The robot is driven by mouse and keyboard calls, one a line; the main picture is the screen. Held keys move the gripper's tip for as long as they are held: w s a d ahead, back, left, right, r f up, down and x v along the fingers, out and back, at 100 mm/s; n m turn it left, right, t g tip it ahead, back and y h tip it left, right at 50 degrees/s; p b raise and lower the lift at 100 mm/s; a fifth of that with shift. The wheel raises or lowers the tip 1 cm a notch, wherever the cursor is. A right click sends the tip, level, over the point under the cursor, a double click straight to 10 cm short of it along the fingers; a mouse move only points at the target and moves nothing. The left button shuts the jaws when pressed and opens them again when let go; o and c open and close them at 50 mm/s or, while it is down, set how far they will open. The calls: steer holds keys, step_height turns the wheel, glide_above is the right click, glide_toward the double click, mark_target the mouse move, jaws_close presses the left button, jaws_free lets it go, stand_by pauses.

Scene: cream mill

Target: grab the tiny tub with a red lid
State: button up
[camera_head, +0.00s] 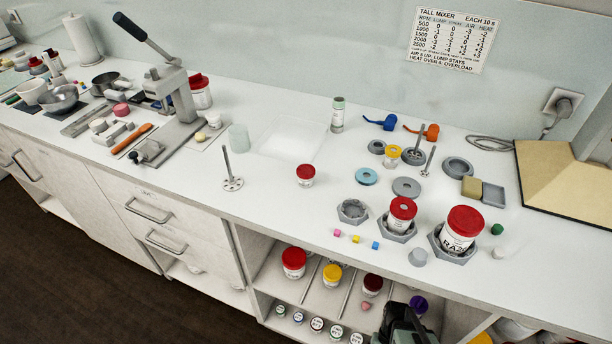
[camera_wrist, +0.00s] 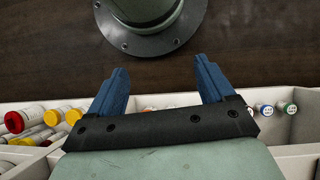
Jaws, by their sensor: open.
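Several red-lidded tubs show in the head view. A small one (camera_head: 306,175) stands alone mid-counter. A medium one (camera_head: 402,214) and a large one (camera_head: 461,230) sit in grey hexagonal holders. Similar tiny round lids (camera_wrist: 267,109) show at right in the wrist view. My gripper (camera_wrist: 162,75) is open and empty, with blue fingers apart, in front of the shelves and away from the tubs.
The shelf (camera_head: 262,295) has thin dividers and a yellow-lidded tub (camera_head: 332,274). Small coloured cubes (camera_head: 355,239) and grey rings (camera_head: 406,187) lie on the counter. A press (camera_head: 180,100) stands at left. Clear counter surrounds the lone small tub.

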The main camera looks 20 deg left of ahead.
steer(key=w+a+r+n, duration=0.1)
steer(key=a+r, duration=0.2)
steer(key=a, duration=0.6)
steer(key=a+r+n+h, duration=0.1)
steer(key=a+r, duration=0.3)
steer(key=a, duration=0.6)
steer(key=w+a+r+n, duration=0.1)
steer(key=a+r, duration=0.2)
steer(key=a, duration=0.6)
steer(key=s+a+r+n+t+h, duration=0.1)
steer(key=s+a+r+n, duration=0.1)
steer(key=s+a+r, duration=0.9)
steer(key=s+a+r+n, duration=0.2)
steer(key=s+a+r, duration=0.65)
steer(key=a, duration=0.35)
step_height(320, 180, up, 32)
steer(key=f+t+y, duration=0.1)
steer(key=t+y, duration=0.5)
steer(key=t, duration=0.3)
glide_above(306, 170)
steer(key=s+d, duration=0.3)
steer(key=shift+n, duration=0.3)
steer(key=shift+s+x, duration=0.1)
steer(key=shift+x, duration=3)
steer(key=shift+s+x, duration=0.15)
steer(key=shift+x, duration=2.95)
steer(key=shift+d+f, duration=0.1)
steer(key=shift+d, duration=0.1)
